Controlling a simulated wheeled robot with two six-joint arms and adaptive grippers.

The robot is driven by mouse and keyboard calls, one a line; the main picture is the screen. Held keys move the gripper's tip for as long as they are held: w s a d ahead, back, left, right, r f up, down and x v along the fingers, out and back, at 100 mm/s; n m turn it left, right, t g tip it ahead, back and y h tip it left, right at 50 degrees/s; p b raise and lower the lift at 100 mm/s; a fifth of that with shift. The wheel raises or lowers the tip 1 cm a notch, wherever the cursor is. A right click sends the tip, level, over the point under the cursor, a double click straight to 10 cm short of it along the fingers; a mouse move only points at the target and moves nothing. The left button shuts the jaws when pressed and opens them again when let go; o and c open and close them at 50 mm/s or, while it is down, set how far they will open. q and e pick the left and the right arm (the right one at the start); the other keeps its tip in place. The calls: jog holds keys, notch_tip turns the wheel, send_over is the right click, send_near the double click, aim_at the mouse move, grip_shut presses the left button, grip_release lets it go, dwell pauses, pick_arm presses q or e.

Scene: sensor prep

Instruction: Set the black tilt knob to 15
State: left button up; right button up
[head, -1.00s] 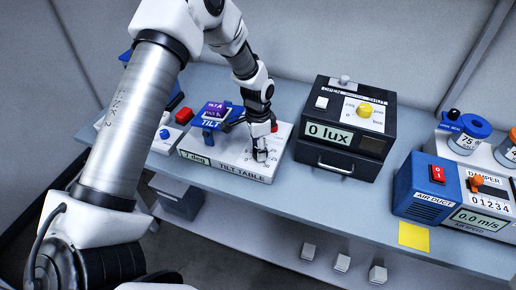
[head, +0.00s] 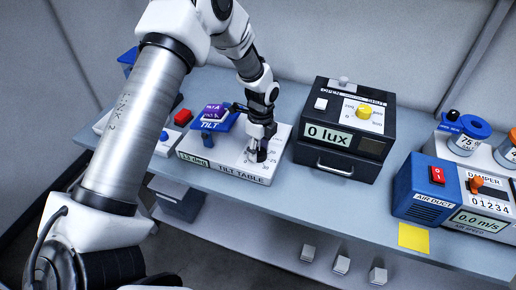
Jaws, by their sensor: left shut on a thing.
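The tilt table (head: 240,172) is a white box on the bench with a blue tilting plate labelled TILT (head: 209,125) at its left. Its small green display (head: 195,160) appears to read 13 deg, though the digits are small. My left gripper (head: 258,152) points down over the dial on the box's right part and is shut on the black tilt knob (head: 262,156), which is mostly hidden by the fingers. Dial numbers such as 30 show beside it; the pointer is hidden. My right gripper is not in view.
A black box reading 0 lux (head: 345,130) with a yellow knob stands close on the right. Further right are a blue air duct unit (head: 428,190) and a yellow note (head: 413,236). A red button (head: 183,117) sits to the left.

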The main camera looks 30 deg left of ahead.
aim_at(262, 150)
pick_arm(q)
jog(key=shift+s+f+m, duration=0.1)
jog(key=shift+f+m, duration=0.05)
jog(key=shift+m, duration=1.55)
jog(key=shift+d, duration=0.1)
jog(key=o, duration=1.2)
jog(key=shift+c, duration=0.2)
jog(key=shift+r, duration=0.4)
notch_tip(262, 150, up, 11)
jog(key=w, duration=0.1)
jog(key=shift+d+r, duration=0.15)
jog(key=shift+d, duration=0.05)
